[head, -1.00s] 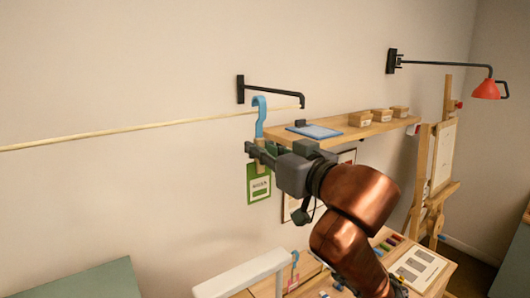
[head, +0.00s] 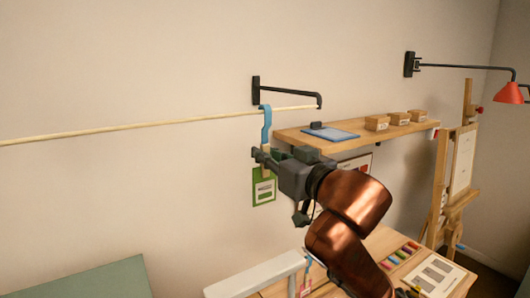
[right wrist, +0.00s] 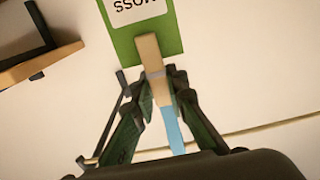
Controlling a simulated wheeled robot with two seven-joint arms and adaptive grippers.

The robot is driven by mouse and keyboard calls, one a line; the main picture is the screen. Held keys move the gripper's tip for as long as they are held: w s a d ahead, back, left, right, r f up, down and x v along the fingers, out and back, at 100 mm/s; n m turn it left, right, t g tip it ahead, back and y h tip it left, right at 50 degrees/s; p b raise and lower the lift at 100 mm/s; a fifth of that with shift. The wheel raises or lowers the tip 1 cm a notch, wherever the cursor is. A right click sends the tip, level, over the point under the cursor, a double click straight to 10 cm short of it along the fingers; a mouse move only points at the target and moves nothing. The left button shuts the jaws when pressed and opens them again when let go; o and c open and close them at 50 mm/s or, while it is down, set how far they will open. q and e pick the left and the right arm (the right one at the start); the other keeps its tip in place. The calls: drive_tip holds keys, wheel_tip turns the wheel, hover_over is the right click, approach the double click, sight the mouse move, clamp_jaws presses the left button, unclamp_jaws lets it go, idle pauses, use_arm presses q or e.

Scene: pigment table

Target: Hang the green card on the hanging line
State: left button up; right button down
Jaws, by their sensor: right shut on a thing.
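The green card (head: 264,191) with a white label hangs from a wooden clip with a blue hook (head: 266,125). My right gripper (head: 262,158) is shut on the clip, just above the card. The hook's top overlaps the hanging line (head: 150,126) near the line's right end; I cannot tell if it rests on it. In the right wrist view the card (right wrist: 150,40) is at the top, the wooden clip (right wrist: 152,62) is between the fingers, and the blue hook (right wrist: 172,128) points down towards the line (right wrist: 265,131). My left gripper is not in view.
A black wall bracket (head: 290,90) stands at the line's right end. A wooden shelf (head: 365,138) with a blue flat item (head: 330,134) and small boxes is close to the right. An easel (head: 460,170) and red lamp (head: 509,93) are farther right. The wall left of the card is clear.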

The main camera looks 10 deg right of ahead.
drive_tip(key=c, duration=1.8)
unclamp_jaws()
drive_tip(key=shift+c, duration=0.2)
drive_tip(key=shift+s, duration=0.1)
